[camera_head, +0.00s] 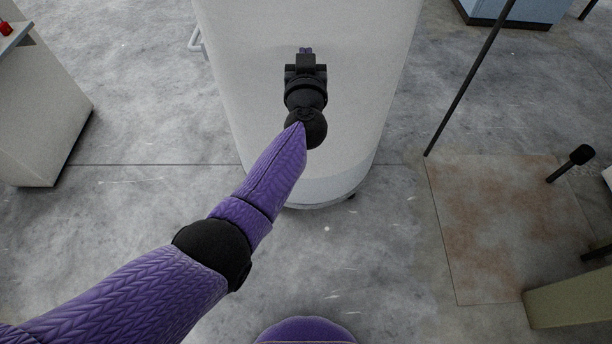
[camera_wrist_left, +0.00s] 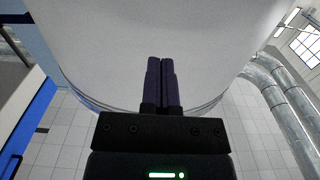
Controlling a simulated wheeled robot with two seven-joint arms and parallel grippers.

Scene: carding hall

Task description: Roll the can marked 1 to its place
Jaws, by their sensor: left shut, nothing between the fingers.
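A large pale grey can (camera_head: 340,150) stands upright on the floor in front of me in the head view. Its wall (camera_wrist_left: 230,40) fills the upper middle of the left wrist view. No number shows on the part I can see, so I cannot tell its mark. My left gripper (camera_head: 305,50) is shut and empty, with its dark fingers (camera_wrist_left: 162,62) side by side, pointing at the can. The pictures do not settle whether the fingertips touch it. My right gripper is not in view. I cannot make out the can's place.
A pale cabinet (camera_head: 45,110) with a red knob stands at the left. A dark pole (camera_head: 470,90) rises at the right beside a rust-stained floor patch (camera_head: 510,220). A blue box (camera_head: 515,10) is at the far right. Bare concrete floor (camera_head: 130,210) lies at the left.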

